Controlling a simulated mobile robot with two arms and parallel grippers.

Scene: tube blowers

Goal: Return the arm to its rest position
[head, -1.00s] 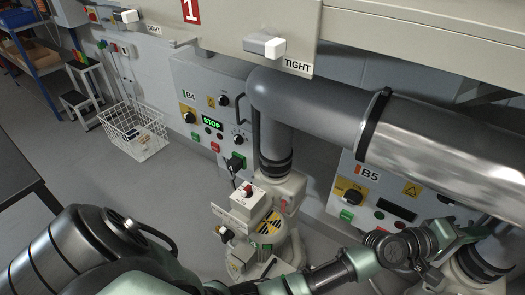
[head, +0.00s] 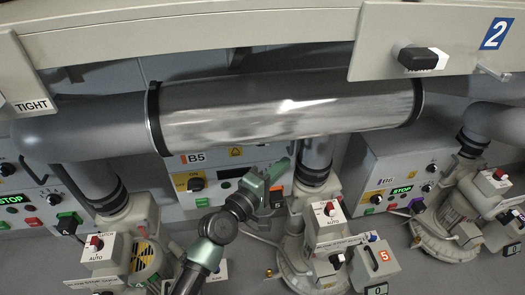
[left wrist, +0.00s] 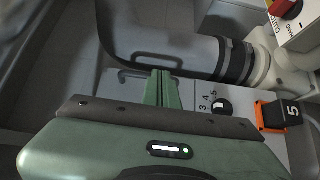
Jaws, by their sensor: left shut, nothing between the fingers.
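My left gripper (head: 279,178) is green and dark grey. In the head view it is in front of the B5 control box (head: 225,172), just left of the upright pipe of the blower with the orange "5" tag. My left arm reaches up to it from the bottom edge. Its fingers also show in the left wrist view (left wrist: 161,88), closed together with nothing between them. Behind them in that view are a grey pipe with a dark ribbed collar (left wrist: 237,60) and a panel with a dial (left wrist: 222,106). My right gripper is not in view.
A large shiny horizontal pipe (head: 285,110) runs above the gripper, under a beige overhead panel (head: 420,40) with a black-and-white lever. The B5 blower (head: 312,230) stands close on the right. Another blower (head: 130,240) is at left, and the B6 box (head: 400,165) is at right.

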